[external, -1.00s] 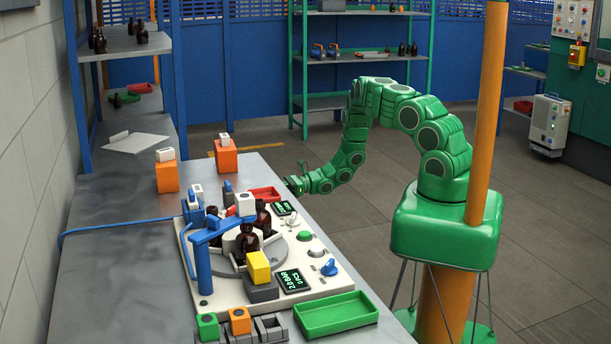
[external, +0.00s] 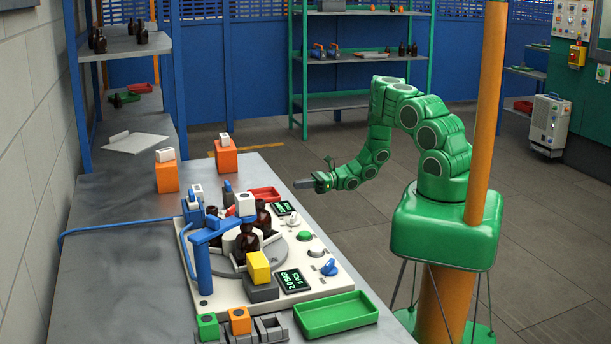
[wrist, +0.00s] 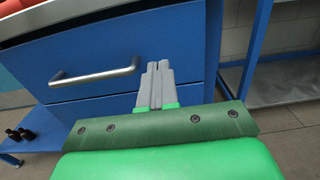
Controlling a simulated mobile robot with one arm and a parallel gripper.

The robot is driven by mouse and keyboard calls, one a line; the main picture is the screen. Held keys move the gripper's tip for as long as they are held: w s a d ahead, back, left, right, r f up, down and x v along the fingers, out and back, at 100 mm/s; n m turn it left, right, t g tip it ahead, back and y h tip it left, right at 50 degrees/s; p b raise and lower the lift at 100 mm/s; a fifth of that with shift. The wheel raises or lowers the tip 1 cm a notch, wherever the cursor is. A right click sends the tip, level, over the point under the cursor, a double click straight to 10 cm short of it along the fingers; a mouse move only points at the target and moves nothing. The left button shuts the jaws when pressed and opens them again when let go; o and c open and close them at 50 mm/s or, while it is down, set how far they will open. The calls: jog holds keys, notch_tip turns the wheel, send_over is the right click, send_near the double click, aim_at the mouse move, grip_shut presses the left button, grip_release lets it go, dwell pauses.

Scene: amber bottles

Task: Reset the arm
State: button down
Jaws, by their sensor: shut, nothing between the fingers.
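My gripper (external: 303,184) is at the end of my green arm (external: 420,125), off the right edge of the workbench in the external view. In the wrist view my gripper (wrist: 155,84) shows its two grey fingers pressed together, with nothing between them. The fingers point toward a blue drawer front with a metal handle (wrist: 95,75). My arm arches up from its base and bends down toward the bench. The gripper touches nothing that I can see.
The workbench (external: 110,265) carries a machine panel (external: 325,285) with amber bottles (external: 247,240), a blue post (external: 203,270) and a yellow block (external: 258,266). A green tray (external: 336,314) lies at its front right corner. The floor behind my arm is clear.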

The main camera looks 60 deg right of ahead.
jog(key=w+a+r+n+g+y, duration=0.1)
jog(key=a+r+n+g+y, duration=0.5)
jog(key=a+r, duration=0.95)
jog(key=s+a+r+n+g+h, duration=0.2)
jog(key=s+a+r+n+g, duration=0.3)
jog(key=r, duration=0.3)
jog(key=s+a+r+n+g+h, duration=0.2)
jog(key=s+a+r+n+g, duration=0.2)
jog(key=a+r+n, duration=0.3)
jog(key=s+a+r+n+g+h, duration=0.1)
jog(key=s+a+r+n+h, duration=0.25)
jog(key=s, duration=0.45)
jog(key=s+a+r+n+g+h, duration=0.1)
jog(key=s+a+r+n+h, duration=0.2)
jog(key=s, duration=0.6)
jog(key=s+d+r+n+t+h, duration=0.2)
jog(key=s+d+h, duration=0.6)
jog(key=s, duration=0.6)
jog(key=shift+s+d+r, duration=0.25)
jog(key=shift+s+d, duration=0.15)
jog(key=shift+d, duration=0.8)
